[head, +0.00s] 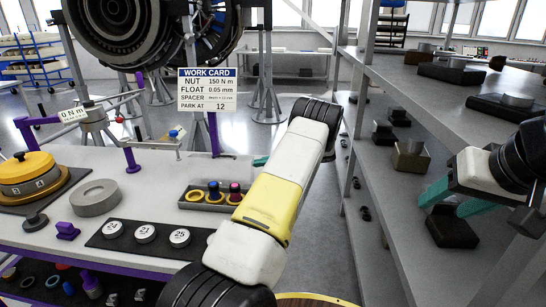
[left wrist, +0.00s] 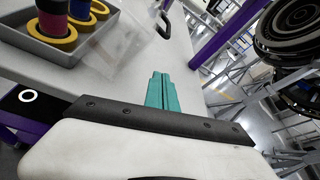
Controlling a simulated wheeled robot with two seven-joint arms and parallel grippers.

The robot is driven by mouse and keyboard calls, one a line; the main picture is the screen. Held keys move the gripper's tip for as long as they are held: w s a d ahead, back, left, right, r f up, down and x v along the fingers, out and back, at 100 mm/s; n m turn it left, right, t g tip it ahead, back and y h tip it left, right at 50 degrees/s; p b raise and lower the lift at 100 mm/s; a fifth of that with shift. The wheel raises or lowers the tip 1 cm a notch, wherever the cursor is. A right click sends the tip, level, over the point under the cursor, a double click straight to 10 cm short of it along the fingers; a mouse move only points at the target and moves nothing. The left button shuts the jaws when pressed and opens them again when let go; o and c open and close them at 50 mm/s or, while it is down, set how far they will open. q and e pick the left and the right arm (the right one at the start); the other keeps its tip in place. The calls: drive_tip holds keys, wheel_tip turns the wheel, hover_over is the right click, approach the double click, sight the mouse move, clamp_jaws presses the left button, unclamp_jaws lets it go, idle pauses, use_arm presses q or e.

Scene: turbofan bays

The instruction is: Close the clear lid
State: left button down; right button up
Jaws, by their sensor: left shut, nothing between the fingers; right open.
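A grey tray (head: 184,205) on the bench holds yellow rings and dark spools with red and blue tops; it also shows in the left wrist view (left wrist: 32,37). The clear lid (left wrist: 122,42) is a faint see-through panel beside the tray in the left wrist view, with a dark handle (left wrist: 163,22) near its far end. I cannot make out the lid in the head view. My left gripper (head: 260,161) is mostly behind its own arm; its teal fingers are together and empty in the left wrist view (left wrist: 158,80), near the lid. My right gripper (head: 447,200) is open at the shelf.
A work card (head: 207,90) stands behind the tray. Round numbered pieces lie on a dark mat (head: 130,243) in front. A grey ring (head: 96,198) and a yellow-topped unit (head: 27,170) are at left. A dark block (head: 452,229) sits by my right gripper.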

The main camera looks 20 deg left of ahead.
sight(242, 165)
use_arm(q)
drive_tip(key=x, duration=0.7)
drive_tip(key=shift+a, duration=0.35)
drive_tip(key=shift+s+a+r, duration=0.15)
drive_tip(key=shift+a+r, duration=0.1)
drive_tip(key=shift+s+d+r, duration=0.1)
drive_tip(key=shift+s+r, duration=0.15)
drive_tip(key=shift+r, duration=0.55)
drive_tip(key=shift+s+d+r, duration=0.1)
drive_tip(key=shift+s+r, duration=0.2)
drive_tip(key=shift+r, duration=0.45)
drive_tip(key=shift+r, duration=0.1)
